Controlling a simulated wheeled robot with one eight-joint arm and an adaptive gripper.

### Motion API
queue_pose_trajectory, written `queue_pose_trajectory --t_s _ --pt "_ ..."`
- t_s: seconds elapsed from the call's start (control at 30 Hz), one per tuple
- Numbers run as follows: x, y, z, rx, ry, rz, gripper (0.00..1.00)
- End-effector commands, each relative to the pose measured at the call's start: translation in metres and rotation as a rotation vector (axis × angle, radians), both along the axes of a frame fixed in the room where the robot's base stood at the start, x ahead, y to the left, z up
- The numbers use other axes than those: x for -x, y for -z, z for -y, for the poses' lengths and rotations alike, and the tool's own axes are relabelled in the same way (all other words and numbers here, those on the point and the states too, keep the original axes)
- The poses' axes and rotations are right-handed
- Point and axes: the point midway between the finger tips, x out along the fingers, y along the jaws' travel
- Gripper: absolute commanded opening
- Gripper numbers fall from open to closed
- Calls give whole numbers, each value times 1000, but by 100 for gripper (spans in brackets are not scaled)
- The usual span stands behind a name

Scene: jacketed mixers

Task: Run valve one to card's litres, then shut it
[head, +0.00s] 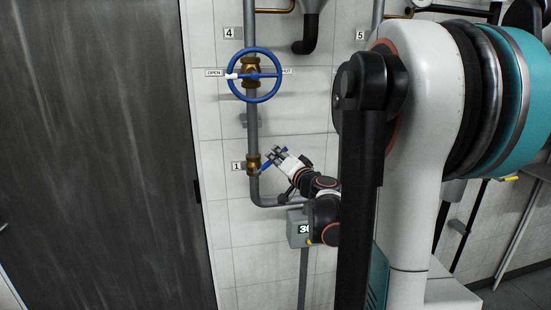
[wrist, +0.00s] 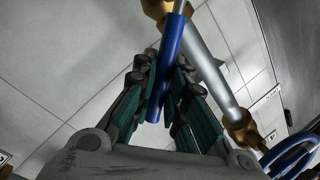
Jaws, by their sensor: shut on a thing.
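Valve one (head: 253,165) is a brass valve on a grey vertical pipe, beside a plate marked 1 (head: 238,166). Its blue lever (wrist: 168,70) runs between my gripper's fingers in the wrist view, pointing away from the brass body. My gripper (head: 274,156) is shut on this lever, to the right of the valve. In the head view the lever is mostly hidden by the fingers. A grey meter box (head: 298,229) stands below, its display starting with 3; the rest is partly covered by my arm. I can make out no card.
A blue handwheel (head: 255,75) with OPEN and SHUT labels sits above on the same pipe, near plate 4 (head: 233,33). Plate 5 (head: 360,35) is further right. A dark door (head: 95,150) fills the left. My arm hides much of the right.

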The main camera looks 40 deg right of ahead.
Motion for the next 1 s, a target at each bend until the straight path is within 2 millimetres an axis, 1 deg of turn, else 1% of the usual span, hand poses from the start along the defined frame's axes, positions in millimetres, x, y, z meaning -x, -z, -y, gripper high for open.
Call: queue_pose_trajectory --t_s 0.03,0.6,0.8,1.0 --pt "1 5 2 -27 1 16 0" --pt "9 42 15 -418 2 256 0" --pt "10 50 16 -515 0 315 0" --pt "10 54 16 -570 1 349 0"
